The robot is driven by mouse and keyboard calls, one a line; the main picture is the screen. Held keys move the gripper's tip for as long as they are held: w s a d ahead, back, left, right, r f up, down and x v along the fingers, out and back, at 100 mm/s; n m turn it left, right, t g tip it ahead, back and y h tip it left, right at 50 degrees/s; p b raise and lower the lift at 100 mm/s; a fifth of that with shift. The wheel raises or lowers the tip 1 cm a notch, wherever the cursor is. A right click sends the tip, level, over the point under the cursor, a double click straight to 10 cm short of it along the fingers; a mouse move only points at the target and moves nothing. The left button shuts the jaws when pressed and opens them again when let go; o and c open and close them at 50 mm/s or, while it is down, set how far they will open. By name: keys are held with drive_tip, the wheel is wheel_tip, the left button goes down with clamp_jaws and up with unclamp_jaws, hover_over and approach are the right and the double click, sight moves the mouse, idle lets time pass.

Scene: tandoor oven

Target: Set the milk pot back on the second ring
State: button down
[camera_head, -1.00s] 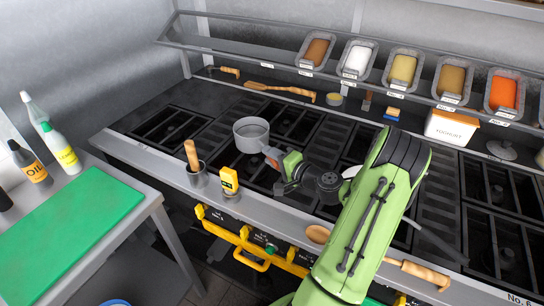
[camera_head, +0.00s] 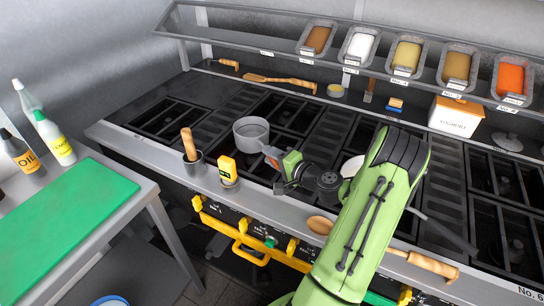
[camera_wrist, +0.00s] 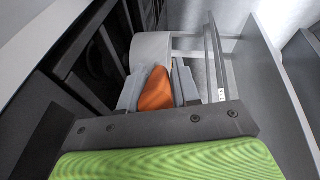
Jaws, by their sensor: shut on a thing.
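The milk pot (camera_head: 251,136) is a grey, open-topped pan over the left part of the hob in the head view. It looks upright; whether its base touches the hob is not clear. My gripper (camera_wrist: 157,88) is shut on its orange handle (camera_wrist: 157,92), to the right of the pot in the head view. In the wrist view the pot's grey side (camera_wrist: 150,50) shows beyond the fingers. The second black ring grate from the left (camera_head: 284,110) lies beside and behind the pot, partly hidden by the pot and my gripper.
A wooden spoon (camera_head: 320,225) lies by my arm. A shelf with spice trays (camera_head: 407,57) runs along the back.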

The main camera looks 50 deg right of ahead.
drive_tip(key=shift+f+b, duration=0.6)
drive_tip(key=shift+b, duration=0.1)
drive_tip(key=c, duration=0.7)
unclamp_jaws()
drive_tip(key=shift+c, duration=0.2)
drive_tip(key=shift+s, duration=0.1)
drive_tip(key=s+r, duration=0.2)
drive_tip(key=s, duration=1.3)
drive_tip(key=shift+s+a+r+p, duration=0.15)
drive_tip(key=shift+a+r+p, duration=0.1)
drive_tip(key=shift+a+p, duration=0.05)
